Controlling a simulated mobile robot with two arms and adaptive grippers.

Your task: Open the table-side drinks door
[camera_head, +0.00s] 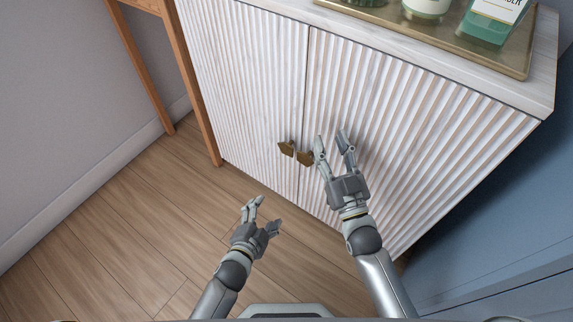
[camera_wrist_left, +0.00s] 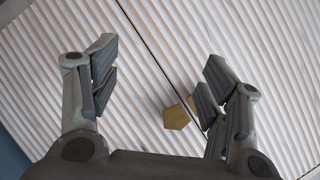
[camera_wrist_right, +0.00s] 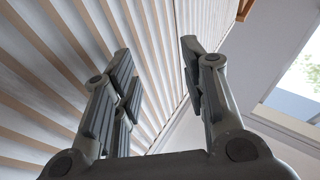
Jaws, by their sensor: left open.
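The cabinet has two ribbed white doors, both closed. The left door (camera_head: 245,75), beside the wooden table legs, carries a brass knob (camera_head: 286,148) near the centre seam. The right door (camera_head: 420,120) has its own knob (camera_head: 305,158) just across the seam. My left gripper (camera_head: 265,212) is open and empty, low in front of the doors and apart from both knobs.
Wooden table legs (camera_head: 186,80) stand left of the cabinet by the grey wall. A brass tray (camera_head: 470,52) with bottles sits on the cabinet top. A blue surface (camera_head: 500,215) bounds the right side. The wooden floor (camera_head: 130,240) at left is clear.

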